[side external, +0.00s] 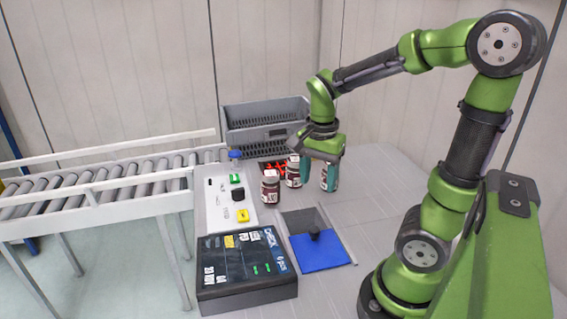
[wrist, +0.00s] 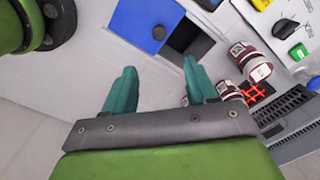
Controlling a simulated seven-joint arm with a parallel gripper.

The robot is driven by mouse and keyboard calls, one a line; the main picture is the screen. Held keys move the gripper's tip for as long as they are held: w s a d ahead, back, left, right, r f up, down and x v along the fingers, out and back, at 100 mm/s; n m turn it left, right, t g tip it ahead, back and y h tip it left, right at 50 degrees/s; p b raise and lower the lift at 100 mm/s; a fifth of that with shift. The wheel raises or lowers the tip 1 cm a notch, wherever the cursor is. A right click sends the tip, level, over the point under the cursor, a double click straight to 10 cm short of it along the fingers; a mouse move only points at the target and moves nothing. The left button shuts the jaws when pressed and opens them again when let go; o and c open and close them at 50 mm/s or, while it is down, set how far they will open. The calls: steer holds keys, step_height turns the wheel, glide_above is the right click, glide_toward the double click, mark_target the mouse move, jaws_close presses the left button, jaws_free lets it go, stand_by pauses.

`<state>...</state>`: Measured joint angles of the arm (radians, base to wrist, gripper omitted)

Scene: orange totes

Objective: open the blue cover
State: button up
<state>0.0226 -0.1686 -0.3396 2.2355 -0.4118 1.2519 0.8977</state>
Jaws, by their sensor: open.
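The blue cover (side external: 320,254) is a flat panel with a black knob (side external: 314,235) at the recess in the tabletop. It lies over the near part, and the grey recess (side external: 303,219) beyond it is uncovered. In the wrist view the blue cover (wrist: 135,22) is at top centre, with its knob (wrist: 159,33) near its right edge and the dark opening beside it. My gripper (side external: 318,173) is above the table, beyond the cover and apart from it. Its teal fingers are spread with nothing between them, also in the wrist view (wrist: 159,68).
Brown bottles with white lids (side external: 270,188) stand beyond the recess, one close to my fingers. A grey crate (side external: 262,122) is at the back. A panel with buttons (side external: 222,205) and a black display box (side external: 245,285) are left of the recess. A roller conveyor (side external: 100,180) runs further left.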

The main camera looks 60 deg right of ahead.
step_height(320, 180, up, 2)
steer(key=shift+r, duration=0.25)
steer(key=a+r+n+t+y, duration=0.1)
steer(key=a+r+n+t, duration=0.1)
steer(key=a+n, duration=0.4)
steer(key=a+r+n+t+y, duration=0.1)
steer(key=a+r+n+t, duration=0.2)
steer(key=a+n+t, duration=0.2)
steer(key=a+n, duration=0.2)
steer(key=n, duration=0.1)
steer(key=shift+s+a, duration=0.25)
steer(key=shift+s, duration=0.1)
